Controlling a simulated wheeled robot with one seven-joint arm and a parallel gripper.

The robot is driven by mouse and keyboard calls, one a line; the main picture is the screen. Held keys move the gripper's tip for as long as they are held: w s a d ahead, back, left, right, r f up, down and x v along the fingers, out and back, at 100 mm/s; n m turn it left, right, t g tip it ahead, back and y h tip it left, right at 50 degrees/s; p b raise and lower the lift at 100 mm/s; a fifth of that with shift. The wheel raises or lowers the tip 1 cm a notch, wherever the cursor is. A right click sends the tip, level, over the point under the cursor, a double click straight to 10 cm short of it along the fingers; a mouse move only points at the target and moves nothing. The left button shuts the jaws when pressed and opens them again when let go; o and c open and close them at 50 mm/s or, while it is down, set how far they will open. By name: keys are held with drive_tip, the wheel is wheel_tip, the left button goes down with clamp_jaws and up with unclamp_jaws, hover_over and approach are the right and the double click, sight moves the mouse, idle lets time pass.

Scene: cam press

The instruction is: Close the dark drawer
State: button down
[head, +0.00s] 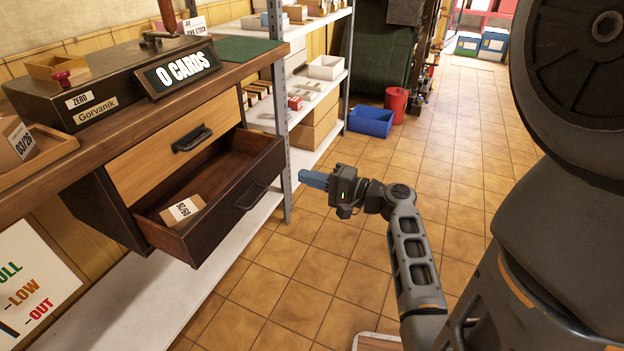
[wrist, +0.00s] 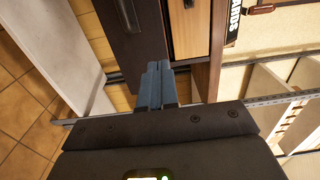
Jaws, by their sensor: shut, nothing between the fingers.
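The dark drawer (head: 222,203) is the lower drawer under the wooden counter, pulled well out in the head view. A small cardboard box labelled 90/60 (head: 183,209) lies inside it. Its front has a dark bar handle (head: 252,197). The drawer's dark front also shows in the wrist view (wrist: 122,50), rotated. My gripper (head: 313,180) has blue fingers, shut and empty, to the right of the drawer front and apart from it. The fingers (wrist: 157,75) also show in the wrist view, near the drawer's edge. Whether they touch it there cannot be told.
A light wooden drawer (head: 175,145) above is shut. A grey shelf post (head: 284,140) stands just beyond the dark drawer. A blue bin (head: 371,121) and a red bucket (head: 396,104) sit on the tiled floor farther back. The floor around my gripper is clear.

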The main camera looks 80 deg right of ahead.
sight(261, 164)
drive_tip(key=x, duration=1)
drive_tip(key=shift+w, duration=0.25)
drive_tip(key=b+x, duration=0.4)
drive_tip(key=x, duration=1)
drive_tip(key=shift+w+b, duration=0.2)
drive_tip(key=shift+b, duration=0.15)
drive_tip(key=shift+s+a, duration=0.1)
